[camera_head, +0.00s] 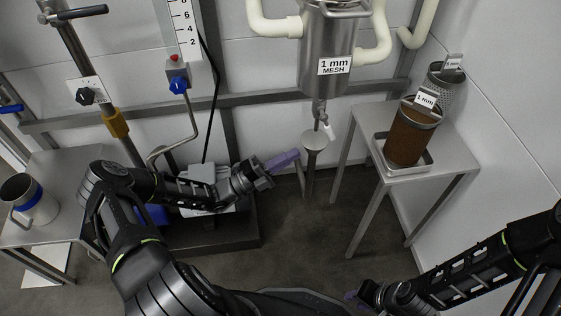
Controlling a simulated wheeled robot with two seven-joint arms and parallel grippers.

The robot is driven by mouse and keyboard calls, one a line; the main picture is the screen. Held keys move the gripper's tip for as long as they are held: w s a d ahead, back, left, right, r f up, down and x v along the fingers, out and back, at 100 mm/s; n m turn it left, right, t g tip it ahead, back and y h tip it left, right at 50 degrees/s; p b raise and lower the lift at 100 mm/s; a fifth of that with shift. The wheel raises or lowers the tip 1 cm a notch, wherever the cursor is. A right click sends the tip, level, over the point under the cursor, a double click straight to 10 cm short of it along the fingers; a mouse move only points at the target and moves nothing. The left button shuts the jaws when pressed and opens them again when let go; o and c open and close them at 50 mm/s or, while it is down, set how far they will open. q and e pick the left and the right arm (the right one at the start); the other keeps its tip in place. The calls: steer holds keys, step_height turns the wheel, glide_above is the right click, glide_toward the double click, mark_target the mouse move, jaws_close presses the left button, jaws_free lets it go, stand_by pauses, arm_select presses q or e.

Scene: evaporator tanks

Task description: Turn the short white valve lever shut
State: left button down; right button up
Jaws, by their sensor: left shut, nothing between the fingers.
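The short white valve lever (328,130) sits on the pipe under the steel strainer housing (327,50) marked "1 mm MESH". It slants down to the right from the valve. My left gripper (297,154) has its purple fingers shut and empty. Its tips are left of the lever and lower in the picture, with a visible space between them. My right gripper (352,297) is low at the bottom edge, far from the lever. Only a bit of its purple fingers shows there, too little to tell its state.
A funnel-topped drain pipe (313,143) stands under the valve, close to my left fingertips. A steel table (447,155) on the right holds a tray with a brown mesh cylinder (410,135). A jug (30,200) stands on the left table.

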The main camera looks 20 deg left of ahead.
mark_target(334, 137)
arm_select(q)
steer(key=b+x, duration=0.1)
steer(key=x, duration=0.7)
steer(key=shift+w+d, duration=0.25)
steer(key=shift+w, duration=0.05)
steer(key=shift+w+d, duration=0.25)
steer(key=shift+d, duration=0.1)
steer(key=shift+w+d+r+p, duration=0.25)
steer(key=shift+w+d+p, duration=0.2)
steer(key=shift+d+p, duration=0.25)
steer(key=shift+w+d+r+p, duration=0.2)
steer(key=shift+w+d+p, duration=0.25)
steer(key=shift+d, duration=0.4)
steer(key=shift+w+d+r+p, duration=0.5)
steer(key=shift+d+r+p, duration=0.25)
steer(key=shift+r, duration=0.1)
steer(key=shift+w+d+r+p, duration=0.55)
steer(key=shift+d+r+p, duration=0.1)
steer(key=shift+d+r, duration=0.2)
steer(key=shift+f, duration=0.1)
